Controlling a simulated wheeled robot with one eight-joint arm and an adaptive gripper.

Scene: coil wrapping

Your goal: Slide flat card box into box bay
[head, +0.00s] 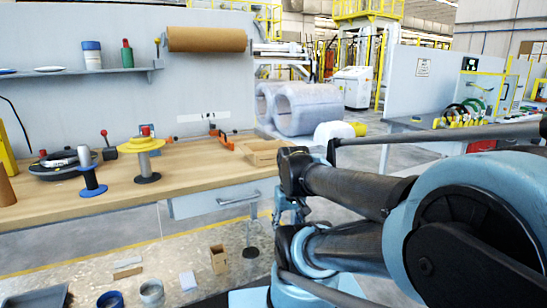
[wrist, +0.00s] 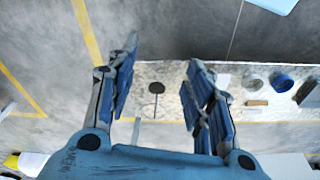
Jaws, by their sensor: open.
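My gripper (wrist: 160,52) is open and empty, its two fingers wide apart above the floor and the low speckled table (wrist: 175,72). In the head view it is mostly hidden by my arm. A small flat tan and white piece (head: 127,269), possibly the flat card box, lies on the low table; it also shows in the wrist view (wrist: 257,102), right of and apart from my gripper. A small brown carton (head: 218,258) stands upright farther right. An open tan tray (head: 265,152) sits on the workbench; I cannot tell whether it is the box bay.
On the low table are a blue cup (head: 110,300), a grey cup (head: 152,292), a pale block (head: 187,281), a grey tray (head: 38,297) and a dark round stand (head: 250,251). The wooden workbench (head: 200,175) behind carries spools at the left; its middle is clear.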

